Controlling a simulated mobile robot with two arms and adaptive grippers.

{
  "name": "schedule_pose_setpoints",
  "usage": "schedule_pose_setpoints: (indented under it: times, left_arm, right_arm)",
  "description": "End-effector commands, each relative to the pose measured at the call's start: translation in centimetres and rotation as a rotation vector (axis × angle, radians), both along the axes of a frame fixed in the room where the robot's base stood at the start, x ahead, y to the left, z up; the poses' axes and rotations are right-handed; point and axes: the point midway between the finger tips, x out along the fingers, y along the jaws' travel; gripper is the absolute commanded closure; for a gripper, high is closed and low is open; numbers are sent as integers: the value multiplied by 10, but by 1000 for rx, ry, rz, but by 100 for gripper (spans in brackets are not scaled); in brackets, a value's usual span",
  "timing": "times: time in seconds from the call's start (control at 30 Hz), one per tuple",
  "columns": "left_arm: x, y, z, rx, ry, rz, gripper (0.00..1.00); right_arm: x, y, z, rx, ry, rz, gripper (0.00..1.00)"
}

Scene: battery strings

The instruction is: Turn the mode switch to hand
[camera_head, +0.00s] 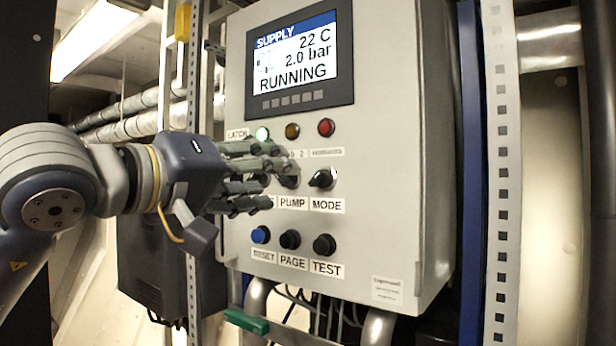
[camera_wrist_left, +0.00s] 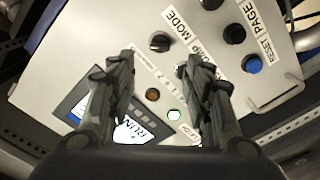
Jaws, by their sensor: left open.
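The mode switch (camera_head: 323,178) is a black rotary knob above the MODE label on the grey control cabinet (camera_head: 400,150). In the left wrist view the mode switch (camera_wrist_left: 160,42) shows beyond the fingers, near the MODE label. My left gripper (camera_head: 268,176) is open in front of the panel, left of the mode switch and apart from it. Its fingers cover part of the PUMP knob (camera_head: 289,181) and the knob left of it. In the left wrist view the two fingers (camera_wrist_left: 158,80) are spread with nothing between them. My right gripper is not in view.
The display (camera_head: 296,62) reads RUNNING. Green, amber and red lamps (camera_head: 326,127) sit above the knobs. RESET, PAGE and TEST buttons (camera_head: 324,245) sit below. A perforated upright (camera_head: 503,180) stands right of the cabinet. Pipes and cables run underneath.

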Motion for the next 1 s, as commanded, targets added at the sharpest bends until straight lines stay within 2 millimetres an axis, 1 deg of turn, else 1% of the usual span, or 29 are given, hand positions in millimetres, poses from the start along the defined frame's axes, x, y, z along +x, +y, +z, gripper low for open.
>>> schedule_pose_setpoints:
  times: [0.03,0.3,0.5,0.7,0.93,0.97,1.0]
  left_arm:
    - [6,-6,2,0,5,-3,53]
    - [47,-37,4,-3,8,-6,53]
    - [71,-53,2,-4,6,-6,53]
    - [79,-59,0,-3,4,-6,53]
    - [79,-59,-1,-3,4,-6,53]
    - [79,-59,-1,-3,4,-6,58]
    - [79,-59,-1,-3,4,-6,67]
  right_arm:
    - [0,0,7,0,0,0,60]
    - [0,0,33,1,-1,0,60]
    - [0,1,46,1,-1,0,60]
    - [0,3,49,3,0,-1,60]
    - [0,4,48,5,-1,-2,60]
    - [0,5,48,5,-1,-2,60]
    - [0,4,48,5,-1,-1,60]
